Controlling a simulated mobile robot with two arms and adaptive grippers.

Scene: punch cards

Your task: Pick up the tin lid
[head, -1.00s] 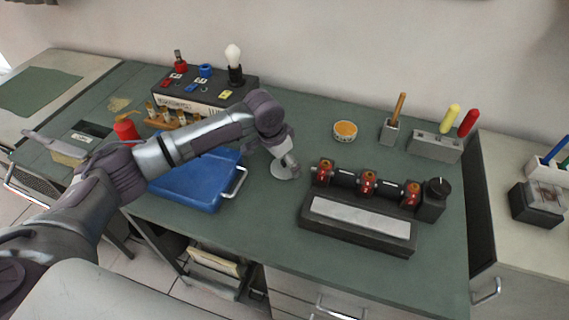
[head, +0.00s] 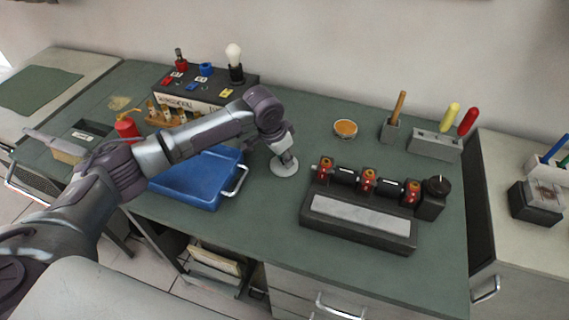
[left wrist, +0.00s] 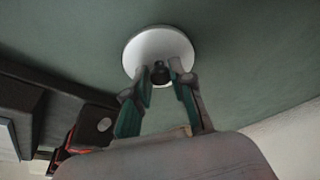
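The tin lid (head: 284,168) is a small white disc lying on the green bench top, between the blue tray and the black device. In the left wrist view the lid (left wrist: 160,47) shows a dark knob (left wrist: 160,73) at its middle. My left gripper (head: 288,160) is right above the lid, pointing down. In the left wrist view its two fingertips (left wrist: 163,68) stand either side of the knob, with a narrow gap; a firm hold does not show. A round tin with an orange top surface (head: 345,128) stands further back. My right gripper is not in view.
The blue tray (head: 190,193) with a metal handle is left of the lid. A black device with red parts (head: 358,221) is close on the right. A grey block with yellow and red handles (head: 434,146) stands at the back right. Bench around the tin is clear.

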